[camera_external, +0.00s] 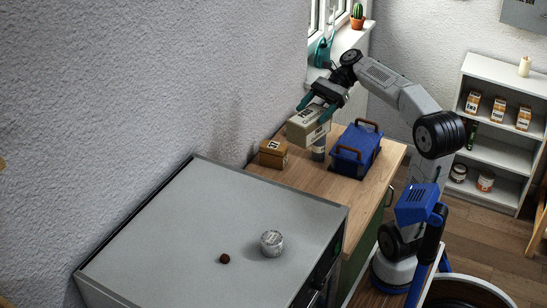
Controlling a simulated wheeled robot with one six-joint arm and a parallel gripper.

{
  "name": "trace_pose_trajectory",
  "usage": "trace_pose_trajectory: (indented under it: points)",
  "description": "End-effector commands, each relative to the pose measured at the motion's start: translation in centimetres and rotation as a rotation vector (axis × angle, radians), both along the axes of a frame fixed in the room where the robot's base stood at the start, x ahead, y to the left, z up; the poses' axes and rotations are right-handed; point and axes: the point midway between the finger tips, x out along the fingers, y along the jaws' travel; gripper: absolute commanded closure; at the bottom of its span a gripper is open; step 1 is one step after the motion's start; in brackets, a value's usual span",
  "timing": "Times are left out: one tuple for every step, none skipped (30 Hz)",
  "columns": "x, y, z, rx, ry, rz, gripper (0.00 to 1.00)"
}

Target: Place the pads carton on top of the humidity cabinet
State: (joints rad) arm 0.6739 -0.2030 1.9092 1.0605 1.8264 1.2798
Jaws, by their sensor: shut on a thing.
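My gripper (318,103) is shut on a beige carton with dark printing, the pads carton (303,128). It holds the carton up in the air over the wooden worktop, above a grey cylinder. The large grey cabinet with a flat top, the humidity cabinet (190,225), stands in the left foreground. The carton is beyond its far edge, apart from it. A round white-and-grey tin (272,243) and a small dark brown lump (225,258) are on the cabinet top.
On the wooden worktop (300,183) are a small brown box (273,153), a grey cylinder (319,152) and a blue toolbox (357,150). The wall borders the left side. The left and far parts of the cabinet top are clear.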

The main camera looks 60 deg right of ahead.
Motion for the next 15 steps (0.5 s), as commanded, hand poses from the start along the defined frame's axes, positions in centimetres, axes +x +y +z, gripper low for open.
trace_pose_trajectory:
  points:
    - [0.5,1.7,-0.1,-0.001,-0.001,0.025,0.7]
    - [0.8,2.6,-0.1,-0.001,-0.001,0.036,0.7]
    - [1.2,4.0,-0.2,-0.001,-0.002,0.052,0.7]
    - [1.5,5.1,-0.2,0.0,-0.003,0.066,0.7]
    - [1.8,6.2,-0.2,-0.001,-0.004,0.077,0.7]
    - [2.1,7.8,-0.3,0.001,-0.003,0.096,0.7]
    - [2.2,9.0,-0.4,0.0,-0.004,0.11,0.7]
    - [2.4,10.2,-0.4,-0.001,-0.004,0.122,0.7]
    - [2.5,11.7,-0.4,-0.001,-0.005,0.139,0.7]
    - [2.5,12.9,-0.4,-0.002,-0.006,0.152,0.7]
    - [2.5,14.1,-0.5,-0.001,-0.006,0.164,0.7]
    - [2.5,15.8,-0.5,0.0,-0.008,0.182,0.7]
    - [2.4,17.0,-0.5,-0.001,-0.008,0.194,0.7]
    - [2.3,18.2,-0.5,-0.001,-0.008,0.207,0.7]
    - [2.1,19.7,-0.5,-0.001,-0.009,0.224,0.7]
